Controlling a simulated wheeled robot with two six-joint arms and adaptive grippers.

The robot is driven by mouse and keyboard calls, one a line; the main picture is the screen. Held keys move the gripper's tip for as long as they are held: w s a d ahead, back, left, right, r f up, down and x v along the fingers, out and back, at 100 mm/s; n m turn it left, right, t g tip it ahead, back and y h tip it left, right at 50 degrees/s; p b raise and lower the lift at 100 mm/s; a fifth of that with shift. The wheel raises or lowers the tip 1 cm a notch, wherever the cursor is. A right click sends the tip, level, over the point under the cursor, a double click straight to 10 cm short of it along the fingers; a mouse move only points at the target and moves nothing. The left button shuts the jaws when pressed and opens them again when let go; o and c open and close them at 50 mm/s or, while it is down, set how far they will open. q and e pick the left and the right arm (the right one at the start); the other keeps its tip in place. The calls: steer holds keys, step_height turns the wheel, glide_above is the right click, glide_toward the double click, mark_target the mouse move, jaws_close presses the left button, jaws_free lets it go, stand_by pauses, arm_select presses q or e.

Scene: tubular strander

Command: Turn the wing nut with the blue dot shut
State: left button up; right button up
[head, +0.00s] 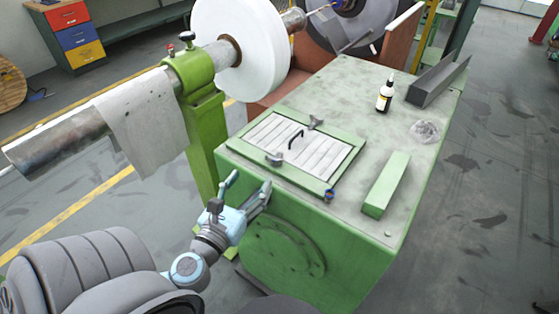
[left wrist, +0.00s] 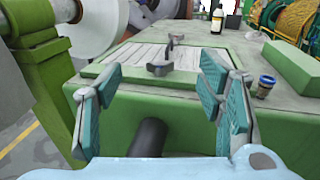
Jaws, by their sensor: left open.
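A hatch cover (head: 277,141) of pale slats in a green frame lies on the green machine top, with a dark handle in its middle. One grey wing nut (head: 274,158) sits at its near left edge and another wing nut (head: 316,122) at its far edge. I cannot make out a blue dot on either. The near wing nut (left wrist: 160,68) shows ahead between my fingers in the left wrist view. My left gripper (head: 247,190) is open and empty, at the machine's front edge, short of that nut. My right gripper is not in view.
A small blue-topped thing (head: 329,194) stands by the hatch's near right corner. A green block (head: 386,185), a bottle (head: 384,97), a clear crumpled thing (head: 425,131) and a grey channel (head: 438,80) are further right. A green post (head: 205,140) rises at the left.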

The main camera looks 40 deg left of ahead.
arm_select(q)
steer(key=b, duration=0.3)
glide_toward(273, 158)
steer(key=shift+w+a+r+p, duration=0.1)
steer(key=shift+w+r+p, duration=0.05)
steer(key=shift+w+p, duration=0.3)
steer(key=shift+w+a+r+p, duration=0.1)
steer(key=shift+w+r+p, duration=0.05)
steer(key=shift+w+p, duration=0.25)
steer(key=x, duration=0.8)
steer(key=shift+w+f+p, duration=0.25)
steer(key=shift+w+p, duration=0.1)
steer(key=shift+p, duration=0.05)
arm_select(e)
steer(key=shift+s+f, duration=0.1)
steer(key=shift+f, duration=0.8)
arm_select(q)
steer(key=c, duration=1.2)
steer(key=shift+o, duration=0.2)
steer(key=shift+a+m+h, duration=0.15)
steer(key=shift+m+h, duration=0.35)
steer(key=shift+h, duration=0.3)
steer(key=shift+f+m+t+h+b, duration=0.15)
steer(key=shift+m+t+h+b, duration=0.15)
steer(key=shift+m+h+b, duration=0.75)
steer(key=shift+h, duration=0.35)
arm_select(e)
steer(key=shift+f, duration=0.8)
